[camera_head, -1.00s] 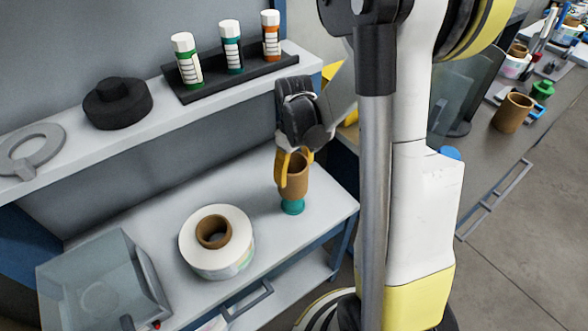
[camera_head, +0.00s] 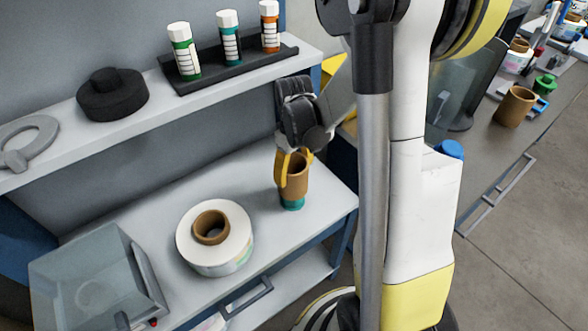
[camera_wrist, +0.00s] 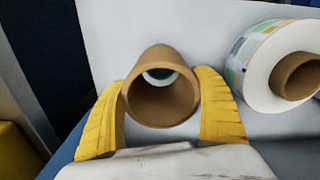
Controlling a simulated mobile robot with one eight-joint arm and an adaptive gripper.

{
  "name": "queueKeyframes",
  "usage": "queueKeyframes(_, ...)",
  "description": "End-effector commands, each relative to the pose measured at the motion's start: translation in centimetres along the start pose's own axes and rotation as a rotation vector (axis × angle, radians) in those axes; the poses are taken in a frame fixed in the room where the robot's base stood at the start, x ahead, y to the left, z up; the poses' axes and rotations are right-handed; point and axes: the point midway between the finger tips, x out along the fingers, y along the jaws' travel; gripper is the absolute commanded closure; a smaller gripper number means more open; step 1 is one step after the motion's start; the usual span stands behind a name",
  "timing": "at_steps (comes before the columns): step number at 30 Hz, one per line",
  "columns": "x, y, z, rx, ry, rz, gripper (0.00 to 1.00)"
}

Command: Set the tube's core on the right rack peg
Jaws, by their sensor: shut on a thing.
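A brown cardboard core (camera_head: 294,179) stands upright at the right end of the white bench (camera_head: 150,205). It also shows in the wrist view (camera_wrist: 161,103), where I look into its open end. My gripper (camera_head: 292,157) is shut on the core, with one yellow finger on each side of it in the wrist view (camera_wrist: 162,115). A teal piece (camera_head: 292,204) shows just below the core in the head view. A green and white round shape (camera_wrist: 161,75) shows through the core's bore. How far the core sits around the teal piece is hidden.
A white label roll (camera_head: 213,252) on a brown core lies left of my gripper. A clear box (camera_head: 95,280) stands at the front left. The shelf behind holds three capped tubes in a black rack (camera_head: 235,68), a black spool (camera_head: 113,97) and a grey ring (camera_head: 40,130).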

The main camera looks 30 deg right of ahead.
Motion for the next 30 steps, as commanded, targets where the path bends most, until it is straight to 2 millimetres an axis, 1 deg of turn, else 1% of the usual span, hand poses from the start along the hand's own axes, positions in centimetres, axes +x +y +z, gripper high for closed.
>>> queueKeyframes(1, 0.4, 0.0, 0.0, 0.0, 0.0, 0.0, 0.53)
queueKeyframes(30, 4.2, 0.0, 0.0, 0.0, 0.0, 0.0, 0.53)
